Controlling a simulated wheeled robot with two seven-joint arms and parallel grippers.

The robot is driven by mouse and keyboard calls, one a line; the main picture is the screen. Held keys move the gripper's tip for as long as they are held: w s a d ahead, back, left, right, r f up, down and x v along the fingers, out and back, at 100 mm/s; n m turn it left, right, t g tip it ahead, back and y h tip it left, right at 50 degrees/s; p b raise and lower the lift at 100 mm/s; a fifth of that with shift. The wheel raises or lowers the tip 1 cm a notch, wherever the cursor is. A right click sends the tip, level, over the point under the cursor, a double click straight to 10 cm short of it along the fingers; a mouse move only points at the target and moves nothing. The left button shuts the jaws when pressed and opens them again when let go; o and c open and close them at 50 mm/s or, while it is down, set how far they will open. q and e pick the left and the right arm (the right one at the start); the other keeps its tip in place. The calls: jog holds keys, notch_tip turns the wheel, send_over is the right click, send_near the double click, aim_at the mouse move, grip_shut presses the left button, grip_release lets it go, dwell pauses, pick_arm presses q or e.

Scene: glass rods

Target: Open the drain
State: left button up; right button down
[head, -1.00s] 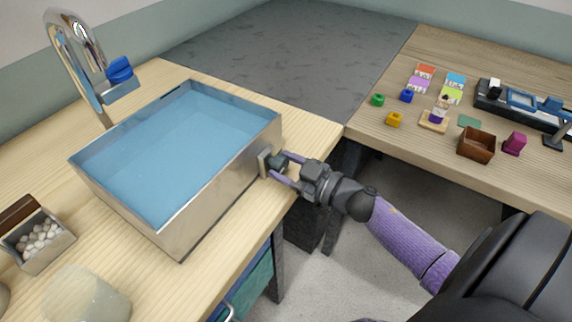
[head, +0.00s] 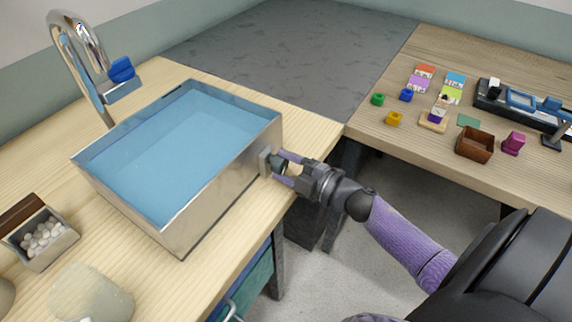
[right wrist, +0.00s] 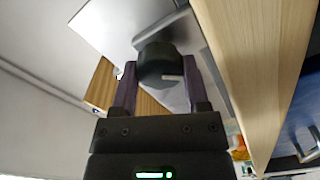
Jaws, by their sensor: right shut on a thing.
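A metal basin (head: 222,192) full of blue water (head: 180,145) stands on the wooden counter. A dark round drain knob (head: 279,165) sticks out from a plate on its right wall. My right gripper (head: 283,168) is at this wall with its two purple fingers on either side of the knob, shut on it. In the right wrist view the black knob (right wrist: 157,62) sits between the fingers, with a short pale mark or pin on it. No outflow shows, and the basin's underside is hidden. My left gripper is not in view.
A chrome faucet (head: 75,50) with a blue handle (head: 122,69) rises behind the basin. A box of white pebbles (head: 43,238) and a pale translucent block (head: 90,293) stand at the left front. A second table (head: 370,132) with several small items is at the right.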

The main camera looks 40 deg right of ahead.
jog(key=n, duration=0.4)
jog(key=shift+f+b, duration=0.15)
jog(key=shift+b, duration=0.15)
jog(key=shift+n, duration=1.3)
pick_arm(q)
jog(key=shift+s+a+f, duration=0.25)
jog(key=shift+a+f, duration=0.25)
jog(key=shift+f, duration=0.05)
pick_arm(e)
jog(key=shift+n, duration=0.5)
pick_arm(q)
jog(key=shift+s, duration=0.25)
pick_arm(e)
jog(key=shift+c, duration=1.8)
grip_release()
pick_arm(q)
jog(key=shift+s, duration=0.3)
pick_arm(e)
jog(key=shift+o, duration=1.4)
pick_arm(q)
jog(key=shift+b, duration=0.3)
